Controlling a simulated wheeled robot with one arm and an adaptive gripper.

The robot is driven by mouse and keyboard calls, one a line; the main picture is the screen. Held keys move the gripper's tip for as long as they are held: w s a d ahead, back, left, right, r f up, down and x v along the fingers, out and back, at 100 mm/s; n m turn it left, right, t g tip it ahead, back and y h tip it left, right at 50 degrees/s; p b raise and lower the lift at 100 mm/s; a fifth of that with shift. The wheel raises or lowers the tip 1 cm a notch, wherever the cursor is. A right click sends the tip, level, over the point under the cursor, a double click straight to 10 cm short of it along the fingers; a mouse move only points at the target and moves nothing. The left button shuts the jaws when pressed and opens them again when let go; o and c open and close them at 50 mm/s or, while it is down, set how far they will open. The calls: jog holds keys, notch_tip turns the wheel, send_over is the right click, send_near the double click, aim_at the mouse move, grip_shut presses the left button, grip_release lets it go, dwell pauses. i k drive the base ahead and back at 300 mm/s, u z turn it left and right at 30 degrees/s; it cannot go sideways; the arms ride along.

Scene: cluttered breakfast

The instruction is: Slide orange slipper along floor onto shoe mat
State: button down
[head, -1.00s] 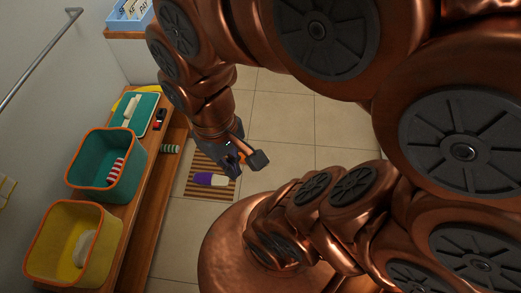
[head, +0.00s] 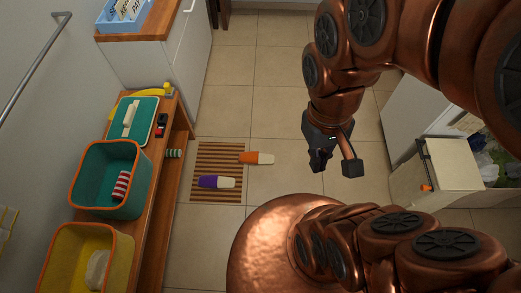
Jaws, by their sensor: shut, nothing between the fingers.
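The orange slipper (head: 251,158), with a white part at its right end, lies at the right edge of the brown striped shoe mat (head: 207,157). A purple and white slipper (head: 212,182) lies on the mat, below and left of the orange one. My gripper (head: 335,168) is to the right of the orange slipper, apart from it, shut and empty.
Floor tiles (head: 280,110) between are clear.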

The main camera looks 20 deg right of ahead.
aim_at(249, 157)
jog(key=u, duration=0.55)
jog(key=k, duration=1.3)
jog(key=z, duration=0.05)
jog(key=i, duration=0.55)
jog(key=z, duration=0.5)
jog(key=i, duration=1.25)
jog(key=u, duration=0.8)
